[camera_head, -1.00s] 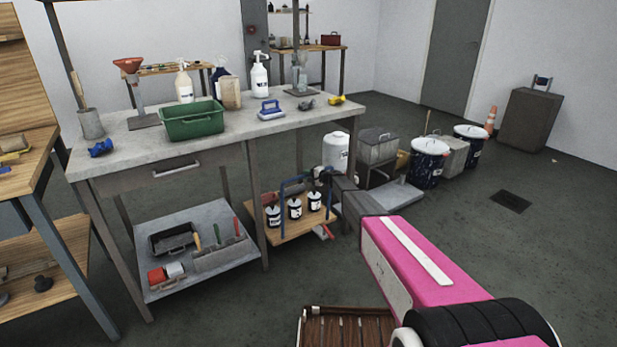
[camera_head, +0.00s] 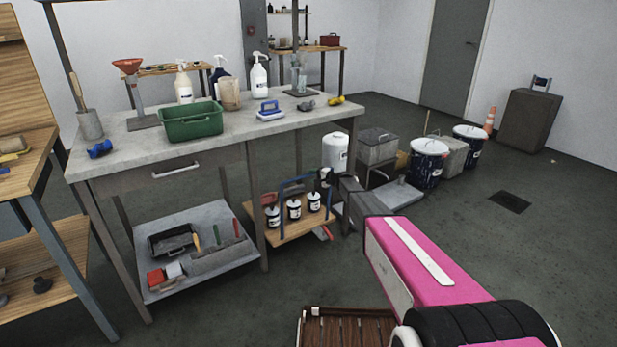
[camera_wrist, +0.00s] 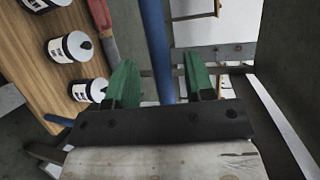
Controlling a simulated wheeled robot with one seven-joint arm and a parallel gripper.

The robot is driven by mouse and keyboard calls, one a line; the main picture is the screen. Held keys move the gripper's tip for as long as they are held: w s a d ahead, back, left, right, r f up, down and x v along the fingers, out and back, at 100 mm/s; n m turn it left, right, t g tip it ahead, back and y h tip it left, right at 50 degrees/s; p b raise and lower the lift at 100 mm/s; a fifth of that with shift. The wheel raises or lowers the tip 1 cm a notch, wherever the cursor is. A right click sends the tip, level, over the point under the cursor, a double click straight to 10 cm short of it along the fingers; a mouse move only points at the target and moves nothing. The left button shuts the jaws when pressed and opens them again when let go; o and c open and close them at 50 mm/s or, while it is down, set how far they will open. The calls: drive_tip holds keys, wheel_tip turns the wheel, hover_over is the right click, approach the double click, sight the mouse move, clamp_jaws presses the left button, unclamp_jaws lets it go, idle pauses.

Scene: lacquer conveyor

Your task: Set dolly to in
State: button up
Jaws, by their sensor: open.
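The dolly is a low wooden platform (camera_head: 290,228) with a blue handle frame (camera_head: 283,200), at the right end below the workbench. It carries several black-and-white cans (camera_head: 294,209). In the wrist view its wooden deck (camera_wrist: 35,75) is at the left, and the blue handle bar (camera_wrist: 154,35) runs down between my fingers. My gripper (camera_wrist: 162,78) has two green fingers, open, one on each side of the bar. I cannot tell whether either finger touches it. In the head view my gripper (camera_head: 325,178) is small and dark at the handle's right side.
The workbench (camera_head: 235,142) stands above, with a green bin (camera_head: 191,122) and bottles on top. A lower shelf (camera_head: 198,280) with tools is left of the dolly. Bins and drums (camera_head: 428,163) stand to the right. Floor (camera_head: 480,240) is clear at the right.

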drive_tip(key=v, duration=0.6)
drive_tip(key=s+d+n+g+h, duration=0.3)
drive_tip(key=s, duration=1.2)
drive_tip(key=s+d+n+g+h, duration=0.2)
drive_tip(key=s+d+g+h, duration=0.1)
drive_tip(key=s, duration=1.1)
drive_tip(key=s+d+r+n+g+h, duration=0.1)
drive_tip(key=s+d+h, duration=0.3)
drive_tip(key=s, duration=0.8)
drive_tip(key=s+d+r+n+g+h, duration=0.1)
drive_tip(key=s+d+r+h, duration=0.1)
drive_tip(key=s+d, duration=0.6)
drive_tip(key=s+h, duration=0.1)
drive_tip(key=s, duration=0.3)
drive_tip(key=shift+d+r+h, duration=0.25)
drive_tip(key=shift+d+h, duration=0.1)
drive_tip(key=shift+h, duration=0.05)
